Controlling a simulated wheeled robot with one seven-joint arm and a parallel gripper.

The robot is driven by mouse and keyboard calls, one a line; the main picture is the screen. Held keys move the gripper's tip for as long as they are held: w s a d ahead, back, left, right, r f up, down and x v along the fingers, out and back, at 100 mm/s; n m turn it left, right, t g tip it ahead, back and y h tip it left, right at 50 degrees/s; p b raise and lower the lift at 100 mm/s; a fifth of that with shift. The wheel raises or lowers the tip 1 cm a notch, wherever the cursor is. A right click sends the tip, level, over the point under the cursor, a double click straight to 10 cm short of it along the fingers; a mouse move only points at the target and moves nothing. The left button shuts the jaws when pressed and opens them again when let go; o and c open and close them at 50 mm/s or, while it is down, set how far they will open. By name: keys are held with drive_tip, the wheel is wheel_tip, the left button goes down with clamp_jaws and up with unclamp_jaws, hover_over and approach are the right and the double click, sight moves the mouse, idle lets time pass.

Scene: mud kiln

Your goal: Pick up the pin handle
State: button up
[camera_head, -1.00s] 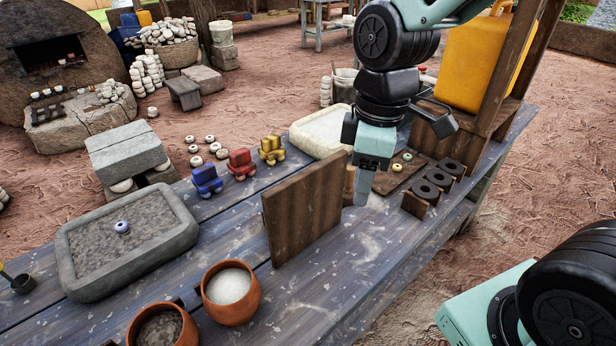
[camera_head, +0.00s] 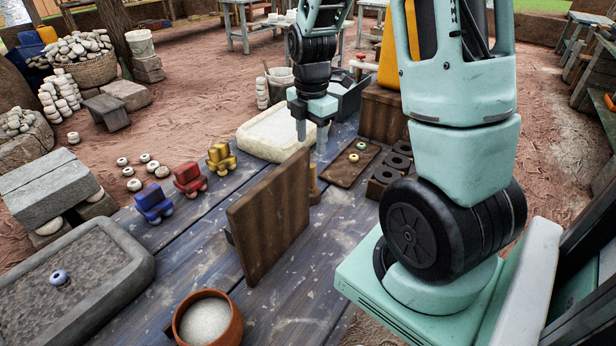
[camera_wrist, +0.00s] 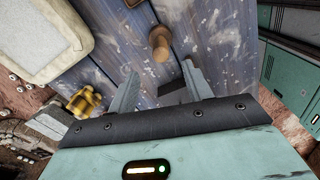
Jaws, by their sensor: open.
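The pin handle appears to be a small light-brown wooden peg with a round knob (camera_wrist: 159,42). In the head view it (camera_head: 314,184) stands on the table just behind the far right edge of an upright wooden board (camera_head: 272,218), which partly hides it. My gripper (camera_head: 311,138) is open and empty above the table, with its fingers pointing down, above the peg in the picture. In the wrist view my gripper's fingers (camera_wrist: 160,84) are spread, and the peg lies beyond their tips, roughly in line with the gap. No contact shows.
A flat wooden tray (camera_head: 340,172) and dark rings (camera_head: 390,170) lie right of the peg. A clay bowl (camera_head: 233,327) stands in front.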

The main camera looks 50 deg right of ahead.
sight(312, 176)
wheel_tip(312, 176, down, 11)
drive_tip(key=shift+r+p, duration=0.15)
drive_tip(key=shift+p, duration=0.3)
drive_tip(key=c, duration=1.1)
